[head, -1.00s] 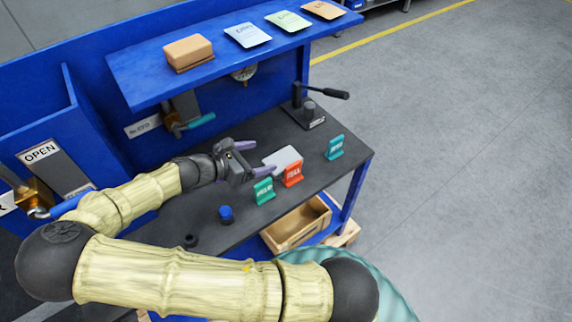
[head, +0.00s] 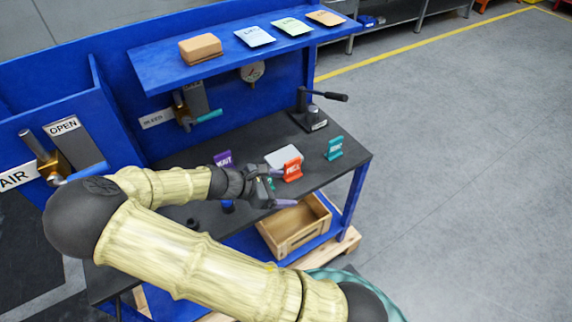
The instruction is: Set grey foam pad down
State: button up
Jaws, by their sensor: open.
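The light grey foam pad (head: 283,156) lies flat on the dark bench top (head: 262,137), just behind the red tag stand, which hides part of its front edge. My gripper (head: 283,188) is open, with nothing seen between its fingers. It is apart from the pad, on the pad's near side, close to the front edge of the bench.
A purple tag stand (head: 223,159), a red one (head: 292,170) and a teal one (head: 334,148) stand on the bench. A black lever device (head: 311,113) is at the back right. A wooden crate (head: 290,238) sits below. A blue shelf (head: 240,62) overhangs the back.

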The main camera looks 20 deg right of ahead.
jog(key=s+f+m+g+y+b, duration=0.2)
jog(key=s+f+m+y+b, duration=0.3)
jog(key=m, duration=0.3)
jog(key=s+a+r+m+t+y+b, duration=0.3)
jog(key=r+m+y, duration=0.3)
jog(key=m, duration=0.3)
jog(key=shift+s+t, duration=0.5)
jog(key=shift+s, duration=0.1)
